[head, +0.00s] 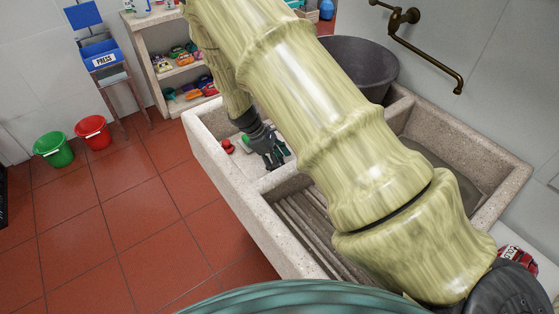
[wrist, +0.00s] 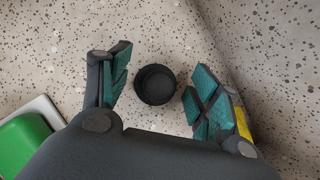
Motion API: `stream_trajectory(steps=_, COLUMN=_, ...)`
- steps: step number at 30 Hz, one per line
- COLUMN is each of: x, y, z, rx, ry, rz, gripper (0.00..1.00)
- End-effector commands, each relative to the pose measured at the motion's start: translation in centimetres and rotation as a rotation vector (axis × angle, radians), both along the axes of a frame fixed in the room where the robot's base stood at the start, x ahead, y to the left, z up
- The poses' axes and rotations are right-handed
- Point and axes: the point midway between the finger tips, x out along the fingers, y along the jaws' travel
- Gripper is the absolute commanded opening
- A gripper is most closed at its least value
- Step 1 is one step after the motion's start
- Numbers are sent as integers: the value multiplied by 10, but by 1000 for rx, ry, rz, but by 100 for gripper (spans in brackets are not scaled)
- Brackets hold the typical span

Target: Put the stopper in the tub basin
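A small black round stopper (wrist: 155,84) rests on a speckled stone surface in the wrist view. My gripper (wrist: 162,78) is open, with one teal-padded finger on each side of the stopper. Gaps show between the stopper and both fingers. In the head view my gripper (head: 277,157) reaches down into the far left compartment of the stone washboard sink (head: 213,147); the stopper cannot be made out there. The sink's deeper basin (head: 488,172) lies to the right, partly hidden by my arm. A dark round tub (head: 362,62) stands at the sink's far end.
A green object (wrist: 24,142) on a white piece lies lower left of the gripper, and something yellow (wrist: 243,122) sits behind the right finger. Small red items (head: 228,146) lie in the compartment. Ribbed stone (head: 310,228) is nearer. A brass tap (head: 425,48) juts from the wall.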

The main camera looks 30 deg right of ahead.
Motion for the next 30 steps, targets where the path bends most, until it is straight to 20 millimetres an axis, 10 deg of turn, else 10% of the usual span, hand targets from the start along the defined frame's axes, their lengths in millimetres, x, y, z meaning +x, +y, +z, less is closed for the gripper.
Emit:
stream_trajectory(steps=11, x=3, y=3, z=9, rx=0, ry=-2, rz=1, gripper=62)
stream_trajectory(steps=30, x=33, y=43, z=97, rx=-1, ry=-1, rz=0, gripper=62)
